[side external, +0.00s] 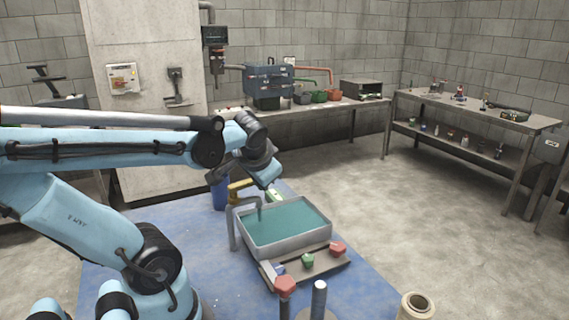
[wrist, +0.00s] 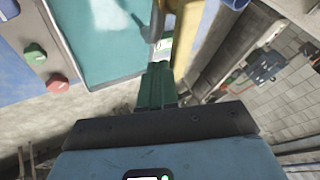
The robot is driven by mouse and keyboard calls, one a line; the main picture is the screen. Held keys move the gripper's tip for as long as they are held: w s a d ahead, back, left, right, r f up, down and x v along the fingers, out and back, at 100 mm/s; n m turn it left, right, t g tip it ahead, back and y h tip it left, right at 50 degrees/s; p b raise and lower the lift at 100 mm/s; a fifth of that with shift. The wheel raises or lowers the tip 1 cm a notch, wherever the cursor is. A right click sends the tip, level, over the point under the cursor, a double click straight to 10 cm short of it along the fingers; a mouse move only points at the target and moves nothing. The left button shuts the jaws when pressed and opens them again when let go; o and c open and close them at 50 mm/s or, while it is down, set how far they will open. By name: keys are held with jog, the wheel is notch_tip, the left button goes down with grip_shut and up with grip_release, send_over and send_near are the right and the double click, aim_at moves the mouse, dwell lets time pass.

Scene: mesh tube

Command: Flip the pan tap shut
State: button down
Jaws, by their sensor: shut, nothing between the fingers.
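The grey pan (side external: 327,233) holds teal liquid and stands on the blue table. A grey bent pipe (side external: 233,228) rises at its left side and its spout reaches over the liquid. A yellow tap handle (side external: 239,185) shows behind the pipe, at the pan's far left corner; it also shows in the wrist view (wrist: 187,38), beside the grey spout (wrist: 159,18). My gripper (side external: 273,196) is low at the pan's far edge, right of the yellow handle. In the wrist view its green fingers (wrist: 158,70) are together and empty, just below the handle; I cannot tell whether they touch it.
A red knob (side external: 337,249) and a green knob (side external: 307,261) sit on the board before the pan. Another red knob (side external: 285,285) and a grey post (side external: 319,296) stand nearer. A blue cylinder (side external: 219,194) stands behind the pipe.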

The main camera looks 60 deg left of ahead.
jog(key=shift+w+a+n+g, duration=0.15)
jog(key=shift+a+n+g, duration=0.15)
jog(key=shift+n, duration=0.2)
jog(key=shift+w+a+n+g+y, duration=0.1)
jog(key=shift+a+n+g+y, duration=0.15)
jog(key=shift+a+n+g, duration=0.35)
jog(key=shift+w+a+n+g+y, duration=0.1)
jog(key=shift+a+n+g+y, duration=0.15)
jog(key=shift+n, duration=0.65)
jog(key=a+n+g, duration=0.1)
jog(key=n+g, duration=0.1)
jog(key=shift+a+n, duration=0.2)
jog(key=shift+n, duration=0.2)
jog(key=s+a+n+g, duration=0.2)
jog(key=a+n, duration=0.1)
jog(key=a+n+g+h, duration=0.1)
jog(key=n, duration=0.1)
jog(key=shift+s+a, duration=0.15)
jog(key=shift+s, duration=0.35)
